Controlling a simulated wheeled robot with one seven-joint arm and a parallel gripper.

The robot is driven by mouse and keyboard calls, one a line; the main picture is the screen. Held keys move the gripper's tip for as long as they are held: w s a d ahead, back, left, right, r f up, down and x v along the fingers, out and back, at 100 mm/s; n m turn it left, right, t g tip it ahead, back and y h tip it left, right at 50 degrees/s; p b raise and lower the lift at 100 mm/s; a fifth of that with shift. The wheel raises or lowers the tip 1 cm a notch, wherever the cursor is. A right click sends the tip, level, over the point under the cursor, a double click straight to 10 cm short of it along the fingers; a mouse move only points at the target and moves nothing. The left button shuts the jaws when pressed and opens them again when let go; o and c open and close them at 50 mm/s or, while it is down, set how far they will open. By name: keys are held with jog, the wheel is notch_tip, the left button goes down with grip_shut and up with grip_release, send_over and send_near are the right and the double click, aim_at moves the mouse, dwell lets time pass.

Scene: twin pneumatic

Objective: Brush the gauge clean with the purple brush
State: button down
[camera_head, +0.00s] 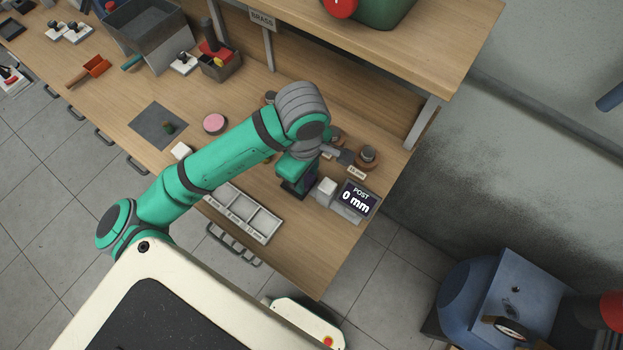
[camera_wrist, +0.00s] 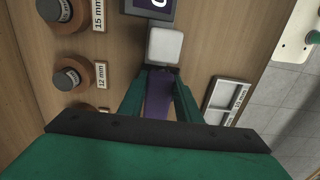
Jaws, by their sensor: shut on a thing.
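In the wrist view the screen (camera_wrist: 152,5) is cut off at the top edge, and the pale block (camera_wrist: 165,47) is just ahead of my fingertips. My gripper (camera_wrist: 161,76) is shut on the purple brush (camera_wrist: 158,102), which lies between the two green fingers. The brush's tip points toward the block; I cannot tell whether they touch. The arm hides most of the gripper in the head view.
Round posts on wooden bases, labelled 15 mm (camera_wrist: 55,10) and 12 mm (camera_wrist: 66,79), stand left of the gripper in the wrist view. A grey compartment tray (camera_wrist: 240,82) lies to the right. A pink disc (camera_head: 215,123) and dark mat (camera_head: 152,128) lie further left in the head view.

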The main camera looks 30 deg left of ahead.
jog(key=shift+w+a+f, duration=0.1)
jog(key=shift+w+a, duration=0.05)
jog(key=shift+a, duration=2)
jog(key=shift+w+f, duration=0.1)
jog(key=shift+d, duration=0.1)
jog(key=shift+d, duration=0.2)
jog(key=shift+s+d, duration=0.2)
jog(key=shift+d, duration=3.05)
jog(key=shift+a, duration=0.1)
